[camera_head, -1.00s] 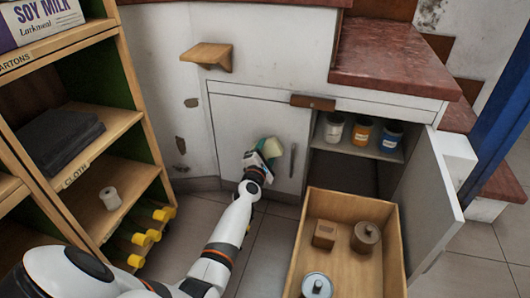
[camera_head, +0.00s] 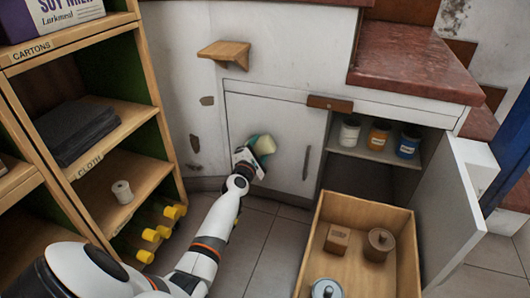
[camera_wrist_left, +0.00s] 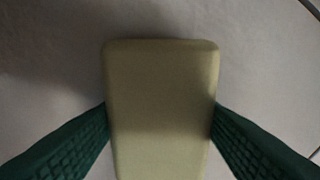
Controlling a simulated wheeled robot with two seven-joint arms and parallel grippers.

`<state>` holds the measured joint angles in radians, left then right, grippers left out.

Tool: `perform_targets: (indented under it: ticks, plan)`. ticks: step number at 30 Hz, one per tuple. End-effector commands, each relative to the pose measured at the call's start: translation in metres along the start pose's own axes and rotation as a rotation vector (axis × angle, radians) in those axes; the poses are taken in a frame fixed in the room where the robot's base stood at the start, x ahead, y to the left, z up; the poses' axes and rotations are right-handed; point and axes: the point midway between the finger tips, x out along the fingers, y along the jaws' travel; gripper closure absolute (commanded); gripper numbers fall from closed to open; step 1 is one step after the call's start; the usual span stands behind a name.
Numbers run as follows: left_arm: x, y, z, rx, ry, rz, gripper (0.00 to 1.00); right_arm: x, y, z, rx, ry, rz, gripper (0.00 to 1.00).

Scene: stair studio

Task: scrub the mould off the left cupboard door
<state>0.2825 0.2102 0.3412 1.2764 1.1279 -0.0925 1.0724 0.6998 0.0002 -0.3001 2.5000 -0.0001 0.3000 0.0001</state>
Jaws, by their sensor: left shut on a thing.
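The left cupboard door (camera_head: 285,115) is a closed, off-white panel with a vertical grey handle (camera_head: 306,163) near its right edge. My left gripper (camera_head: 248,157) is in front of the door's lower left part. It is shut on a sponge (camera_head: 263,145), pale yellow with a green side. In the left wrist view the sponge (camera_wrist_left: 161,100) sits between the two green ribbed fingers, with the pale door surface (camera_wrist_left: 50,60) behind it. I cannot tell whether the sponge touches the door. No clear mould patch shows; the sponge and gripper hide part of the door. My right gripper is out of view.
The right cupboard door (camera_head: 450,210) stands open, showing several jars. A wooden shelf unit (camera_head: 150,90) stands left; a small wooden ledge (camera_head: 225,52) is above the door.

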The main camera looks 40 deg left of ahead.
Motion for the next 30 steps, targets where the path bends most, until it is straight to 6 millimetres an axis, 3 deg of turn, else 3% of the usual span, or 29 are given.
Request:
perform_targets:
  ticks: [19,30]
  plan:
    - [0.0,-0.026,0.039,0.004,-0.004,-0.012,0.66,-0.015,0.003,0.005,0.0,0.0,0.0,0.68]
    - [-0.001,-0.028,0.041,0.001,-0.002,-0.007,0.66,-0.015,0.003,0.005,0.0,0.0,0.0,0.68]
